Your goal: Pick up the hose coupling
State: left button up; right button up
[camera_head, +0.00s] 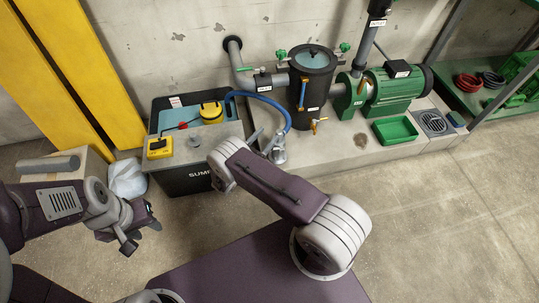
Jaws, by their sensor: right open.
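A silver metal fitting (279,156), which looks like the hose coupling, stands upright near the hose's lower end. My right gripper (266,142) is open at that fitting, mostly hidden behind my own arm. I cannot tell whether its fingers touch the fitting. My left gripper (142,237) is low at the left, over the floor and well away from the hose. Its jaw gap is not clear from this angle, and nothing shows in it.
The black sump box (187,181) holds a yellow pump (211,112); a yellow meter (159,147) sits on its lid. A black filter vessel (311,86), green motor (395,92) and green tray (395,130) stand on the concrete plinth. A grey cylinder (48,164) lies on a carton. The right floor is clear.

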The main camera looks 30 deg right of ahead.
aim_at(279, 133)
jog(key=shift+n, duration=0.4)
jog(key=f+b, duration=0.1)
jog(key=f, duration=0.1)
jog(key=d+f+b, duration=0.2)
jog(key=f, duration=0.1)
jog(key=shift+d+f, duration=0.1)
jog(key=shift+f, duration=0.25)
jog(key=b+x, duration=0.3)
jog(key=x, duration=0.2)
jog(key=shift+w+d, duration=0.15)
jog(key=shift+d, duration=0.1)
jog(key=shift+w+d+r, duration=0.15)
jog(key=shift+r, duration=0.05)
pick_arm(q)
notch_tip(279, 133, down, 8)
jog(key=shift+s+d+f, duration=0.15)
pick_arm(e)
jog(key=shift+y, duration=0.3)
jog(key=shift+r, duration=0.1)
grip_shut()
